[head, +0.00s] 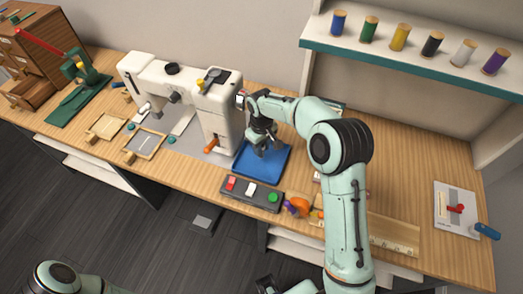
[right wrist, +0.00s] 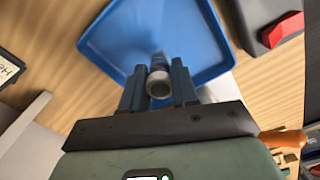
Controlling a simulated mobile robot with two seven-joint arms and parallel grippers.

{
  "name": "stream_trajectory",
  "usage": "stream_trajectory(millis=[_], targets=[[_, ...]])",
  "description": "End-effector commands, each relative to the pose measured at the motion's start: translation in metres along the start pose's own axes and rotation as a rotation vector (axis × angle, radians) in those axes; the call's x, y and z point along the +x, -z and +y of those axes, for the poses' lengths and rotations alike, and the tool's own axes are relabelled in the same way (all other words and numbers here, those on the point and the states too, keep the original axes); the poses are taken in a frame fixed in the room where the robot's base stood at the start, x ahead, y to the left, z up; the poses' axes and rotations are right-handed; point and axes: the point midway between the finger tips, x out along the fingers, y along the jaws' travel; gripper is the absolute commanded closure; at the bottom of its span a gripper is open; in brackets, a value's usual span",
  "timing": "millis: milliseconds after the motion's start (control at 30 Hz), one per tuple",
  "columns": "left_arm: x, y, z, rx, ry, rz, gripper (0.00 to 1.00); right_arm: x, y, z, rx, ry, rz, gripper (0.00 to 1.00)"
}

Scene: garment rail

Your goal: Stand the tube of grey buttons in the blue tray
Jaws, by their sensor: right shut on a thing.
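The blue tray (head: 278,173) lies flat on the wooden bench, right of the sewing machine. My right gripper (head: 264,146) points down over this tray in the head view. In the right wrist view, my right gripper (right wrist: 158,87) is shut on the tube of grey buttons (right wrist: 159,84), whose round, pale-rimmed end faces the camera. The blue tray (right wrist: 115,42) lies behind the tube there. The tube's lower end is hidden, so I cannot tell whether it touches the tray floor. Only part of my left arm shows, at the bottom left of the head view; its gripper is out of view.
The white sewing machine (head: 215,112) stands close to the left of the tray. A dark button box (head: 250,193) lies in front of it, with orange and purple things (head: 298,207) beside it. A shelf (head: 400,62) with several thread spools hangs at the back right.

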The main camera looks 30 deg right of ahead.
Motion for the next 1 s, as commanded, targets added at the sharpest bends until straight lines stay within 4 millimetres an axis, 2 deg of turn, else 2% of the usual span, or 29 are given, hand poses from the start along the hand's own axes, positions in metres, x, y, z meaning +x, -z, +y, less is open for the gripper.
stream_trajectory(millis=[33, 133, 533, 567, 600, 633, 1000], targets=[[0.001, 0.000, -0.001, 0.000, 0.000, -0.001, 0.57, 0.011, -0.001, 0.000, 0.000, 0.001, -0.005, 1.00], [0.002, -0.001, -0.001, 0.000, 0.000, -0.001, 0.57, 0.023, -0.001, 0.000, 0.000, 0.000, -0.003, 1.00], [0.004, -0.001, -0.002, -0.001, 0.001, -0.002, 0.57, 0.029, 0.000, 0.000, 0.000, 0.000, 0.000, 1.00], [0.004, -0.001, -0.002, -0.001, 0.001, -0.002, 0.57, 0.029, 0.000, 0.000, 0.000, 0.000, 0.000, 0.64], [0.003, -0.001, -0.002, -0.001, 0.001, -0.002, 0.57, 0.028, 0.000, 0.000, 0.000, 0.000, 0.000, 0.51], [0.003, -0.001, -0.002, -0.001, 0.001, -0.002, 0.57, 0.028, 0.000, 0.000, 0.000, 0.000, 0.000, 0.45], [0.001, 0.000, 0.000, 0.000, 0.000, 0.000, 0.57, 0.022, 0.000, 0.000, 0.000, -0.001, 0.001, 0.45]])
